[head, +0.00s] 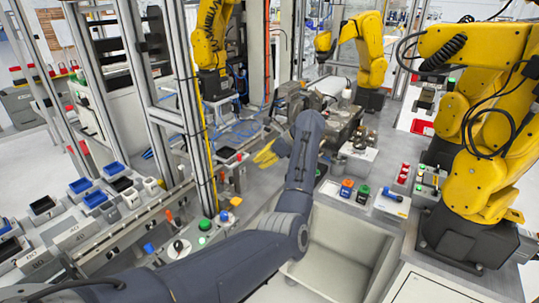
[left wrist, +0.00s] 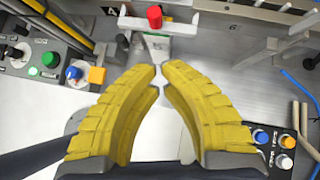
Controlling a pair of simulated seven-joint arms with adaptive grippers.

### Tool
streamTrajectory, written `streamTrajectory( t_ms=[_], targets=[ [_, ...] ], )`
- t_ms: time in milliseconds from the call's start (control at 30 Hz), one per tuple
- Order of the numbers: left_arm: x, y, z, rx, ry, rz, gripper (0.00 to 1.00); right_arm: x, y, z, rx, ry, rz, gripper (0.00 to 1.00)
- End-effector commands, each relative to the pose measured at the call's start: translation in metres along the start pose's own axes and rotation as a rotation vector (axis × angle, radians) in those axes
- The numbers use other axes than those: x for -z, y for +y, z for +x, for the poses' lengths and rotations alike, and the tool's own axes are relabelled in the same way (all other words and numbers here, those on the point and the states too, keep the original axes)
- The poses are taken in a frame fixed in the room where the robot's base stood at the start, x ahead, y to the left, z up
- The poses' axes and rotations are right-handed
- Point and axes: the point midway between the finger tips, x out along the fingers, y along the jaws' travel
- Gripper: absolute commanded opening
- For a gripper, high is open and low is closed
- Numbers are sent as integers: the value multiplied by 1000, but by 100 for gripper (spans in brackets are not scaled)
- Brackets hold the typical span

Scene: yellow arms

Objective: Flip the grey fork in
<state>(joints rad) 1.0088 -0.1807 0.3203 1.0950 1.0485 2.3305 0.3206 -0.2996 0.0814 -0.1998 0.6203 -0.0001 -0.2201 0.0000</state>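My left gripper (head: 265,153) has yellow ribbed fingers and hangs over the grey work surface in the middle of the head view. In the left wrist view its fingertips (left wrist: 159,68) nearly meet, with a thin gap and nothing held between them. A red cylinder (left wrist: 155,17) stands just beyond the tips, above a pale block with a green edge (left wrist: 152,47). A grey metal bar (left wrist: 263,44) with a bracket lies at the upper right; I cannot tell if it is the grey fork. My right gripper is out of the frames.
A panel with a green button (left wrist: 49,60) and an orange block (left wrist: 96,75) are left of the gripper; a small knob box (left wrist: 276,147) is at lower right. Large yellow robot arms (head: 485,130) stand at the right. An open grey bin (head: 345,250) lies in front.

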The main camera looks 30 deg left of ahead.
Motion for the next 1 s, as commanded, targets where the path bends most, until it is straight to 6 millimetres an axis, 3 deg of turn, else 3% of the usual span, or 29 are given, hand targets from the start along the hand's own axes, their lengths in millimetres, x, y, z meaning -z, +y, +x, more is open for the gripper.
streamTrajectory(
  t_ms=[67, 300, 1000],
  targets=[
    [-2, 0, 12, -2, -2, 0, 0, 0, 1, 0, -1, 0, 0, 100],
    [-21, 0, 29, 0, -1, 0, 0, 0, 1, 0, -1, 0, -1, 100],
    [-32, -1, 40, -1, 0, 0, 0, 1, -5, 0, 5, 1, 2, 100]
  ],
)
